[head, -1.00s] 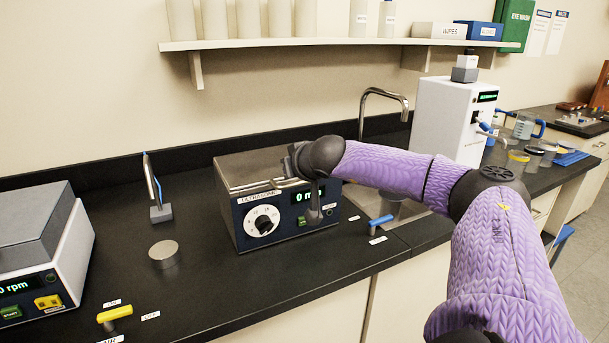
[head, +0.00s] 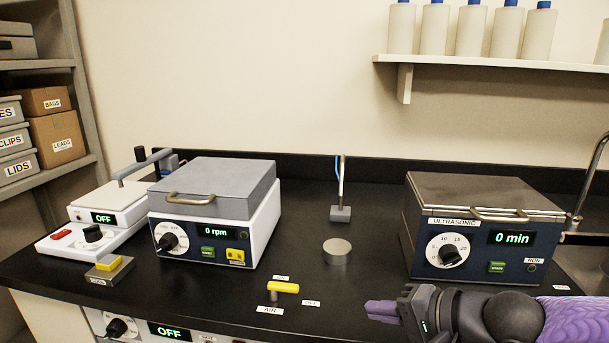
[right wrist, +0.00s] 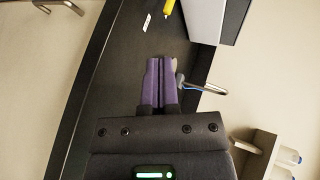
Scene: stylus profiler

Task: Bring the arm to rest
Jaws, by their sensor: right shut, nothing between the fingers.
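My right gripper (head: 382,311) comes in from the lower right of the head view, its purple fingers pointing left. It is shut and empty, in front of and left of the ultrasonic bath (head: 480,262). In the right wrist view the two purple fingers (right wrist: 160,64) lie side by side over the dark bench, with nothing between them. The bath's lid is down and its display reads 0 min. My left gripper is in no view.
A yellow-handled AIR valve (head: 283,287) stands left of the gripper. A round metal puck (head: 337,252) and an upright nozzle (head: 340,212) stand behind it. A closed centrifuge (head: 215,212) reading 0 rpm stands further left. The sink tap (head: 590,180) is at the right edge.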

